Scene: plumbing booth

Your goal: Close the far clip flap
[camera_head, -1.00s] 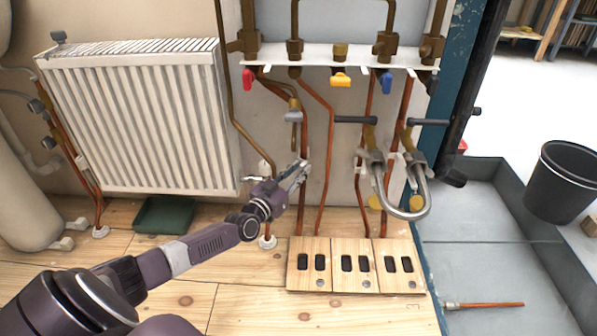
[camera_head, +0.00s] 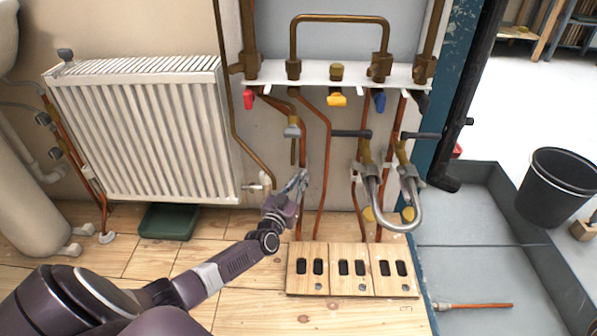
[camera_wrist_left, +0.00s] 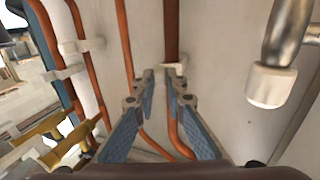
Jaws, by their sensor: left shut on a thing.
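A copper pipe (camera_head: 303,150) runs down the wall below the white manifold shelf. A small white clip (camera_wrist_left: 175,67) is on this pipe at my left gripper's fingertips in the left wrist view. My left gripper (camera_head: 301,176) is at this pipe, reaching up from the lower left. In the left wrist view its two blue-padded fingers (camera_wrist_left: 163,84) stand on either side of the clip area, a little apart and closed on it. The fingers hide part of the clip, and I cannot tell how its flap stands. My right gripper is in neither view.
A white radiator (camera_head: 145,130) stands left, with a green tray (camera_head: 168,222) below it. A wooden board with black slots (camera_head: 350,284) lies in front of the pipes. A curved metal pipe (camera_head: 400,226) sticks out to the right of the gripper. A black bucket (camera_head: 555,188) stands far right.

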